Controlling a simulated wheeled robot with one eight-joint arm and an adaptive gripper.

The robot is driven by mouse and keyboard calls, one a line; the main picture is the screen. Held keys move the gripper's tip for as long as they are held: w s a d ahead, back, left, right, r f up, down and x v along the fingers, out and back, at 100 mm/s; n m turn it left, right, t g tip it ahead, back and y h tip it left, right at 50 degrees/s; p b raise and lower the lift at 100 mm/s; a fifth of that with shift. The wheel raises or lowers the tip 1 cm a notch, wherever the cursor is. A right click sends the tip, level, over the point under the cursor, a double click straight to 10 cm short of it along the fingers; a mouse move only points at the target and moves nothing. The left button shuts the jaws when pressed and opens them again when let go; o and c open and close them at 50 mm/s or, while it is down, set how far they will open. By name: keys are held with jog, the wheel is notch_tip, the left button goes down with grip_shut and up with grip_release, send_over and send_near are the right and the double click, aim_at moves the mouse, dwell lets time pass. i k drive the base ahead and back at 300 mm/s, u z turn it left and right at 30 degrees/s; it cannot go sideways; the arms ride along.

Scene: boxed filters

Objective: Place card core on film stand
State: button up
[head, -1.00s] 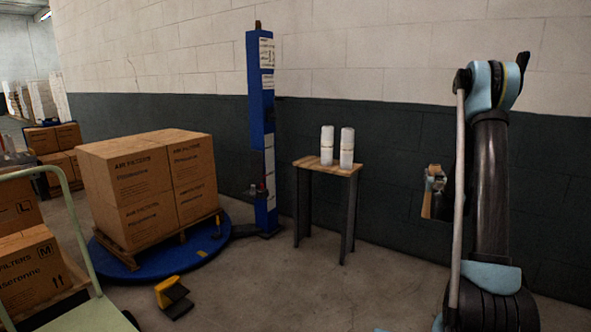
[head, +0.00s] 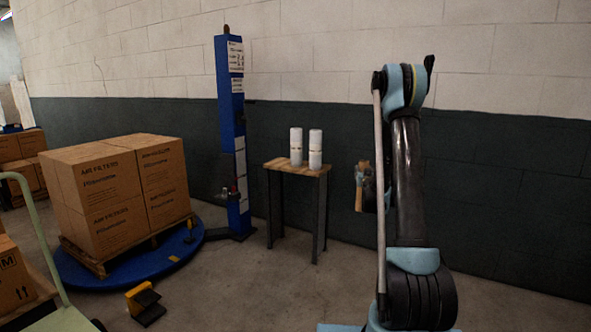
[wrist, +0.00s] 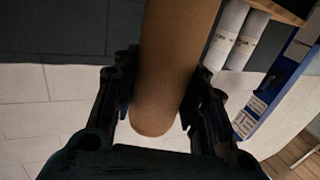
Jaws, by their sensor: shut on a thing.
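The card core is a brown cardboard tube (wrist: 172,60); in the head view it shows small and roughly upright (head: 359,196). My gripper (wrist: 163,88) is shut on it, one finger on each side, with its rounded end between the fingers. In the head view my gripper (head: 364,180) is in the air just right of the film stand, partly hidden by my arm. The film stand (head: 280,164) is a small table with a wooden top and dark legs. Two white film rolls (head: 296,147) (head: 315,150) stand upright on it. The core is apart from the stand.
A blue wrapper mast (head: 231,130) stands left of the stand. Its blue turntable (head: 130,272) bears a pallet of stacked cartons (head: 120,185). A yellow-and-black block (head: 145,302) is on the floor. A wall (head: 470,160) runs behind. Floor before the stand is clear.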

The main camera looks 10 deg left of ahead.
aim_at(278, 163)
jog(key=i, duration=1)
